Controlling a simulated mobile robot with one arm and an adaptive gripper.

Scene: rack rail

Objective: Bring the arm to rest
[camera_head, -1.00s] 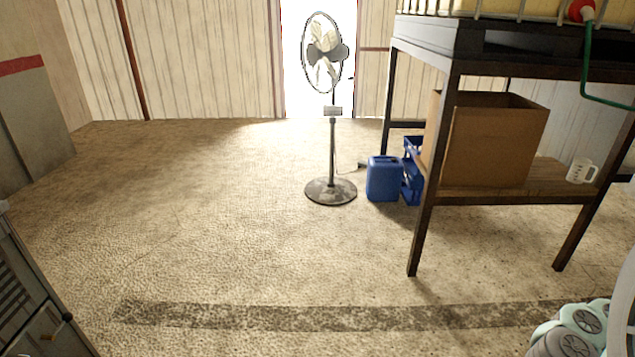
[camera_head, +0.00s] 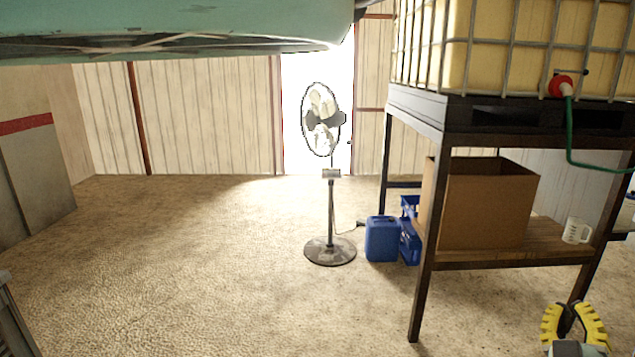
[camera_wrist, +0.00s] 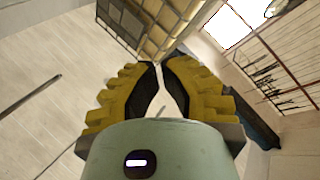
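My gripper (camera_head: 573,312) shows at the lower right of the head view, in front of the dark rack's legs, with its yellow fingers pointing up. In the wrist view the two yellow ridged fingers (camera_wrist: 160,72) have dark inner pads with a narrow gap between them. Nothing is held in it. The rest of the arm is out of view.
The dark rack (camera_head: 425,260) at right carries a caged yellow tank (camera_head: 500,45) with a green hose (camera_head: 570,135). A cardboard box (camera_head: 485,205) and white jug (camera_head: 577,231) sit on its shelf. A blue canister (camera_head: 382,240) and pedestal fan (camera_head: 330,250) stand left. Floor (camera_head: 170,270) is clear.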

